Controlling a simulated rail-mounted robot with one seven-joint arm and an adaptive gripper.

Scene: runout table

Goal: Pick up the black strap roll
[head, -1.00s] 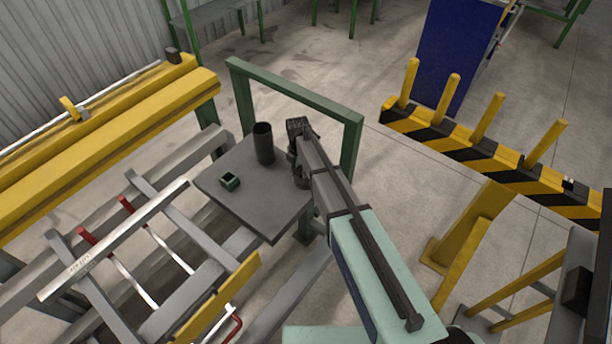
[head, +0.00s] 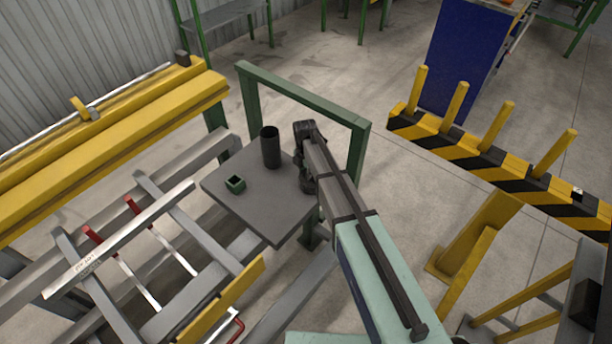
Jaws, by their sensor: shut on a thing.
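My gripper (head: 307,185) is a dark shape at the right edge of the grey table plate (head: 245,205), low beside the plate's top. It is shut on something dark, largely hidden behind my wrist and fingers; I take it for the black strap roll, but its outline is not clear. A tall black open cylinder (head: 270,150) stands upright on the plate to the left of my gripper, apart from it. I cannot tell whether the held thing touches the plate.
A green frame (head: 310,103) rises behind the plate and my gripper. Yellow beams (head: 110,135) and grey rails lie left. A striped yellow-black barrier (head: 500,168) stands right. The plate's front is clear.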

